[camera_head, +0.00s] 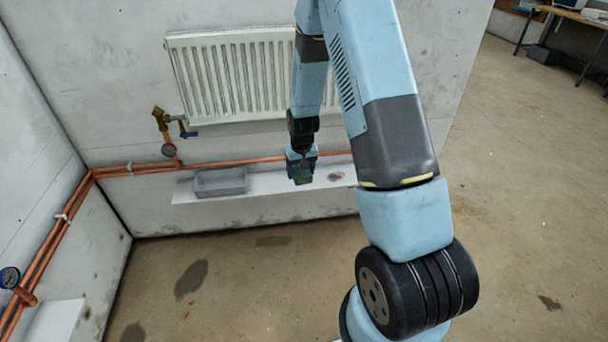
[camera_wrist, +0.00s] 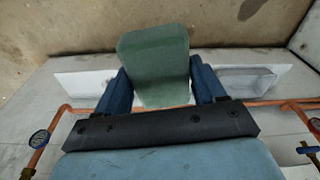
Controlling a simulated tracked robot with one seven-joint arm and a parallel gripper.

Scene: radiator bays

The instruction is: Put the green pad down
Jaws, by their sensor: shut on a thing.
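The green pad (camera_wrist: 155,62) is held between the two blue fingers of my gripper (camera_wrist: 160,90) in the wrist view. In the head view my gripper (camera_head: 301,172) is small and far off, with the green pad (camera_head: 302,176) at its tip, in front of the white shelf. The pad appears to be over or just in front of the shelf; I cannot tell whether it touches it. My gripper is shut on the pad.
A white shelf (camera_head: 262,184) runs along the wall below copper pipes (camera_head: 230,163). A grey tray (camera_head: 220,182) stands on its left part. The shelf right of the tray looks mostly clear.

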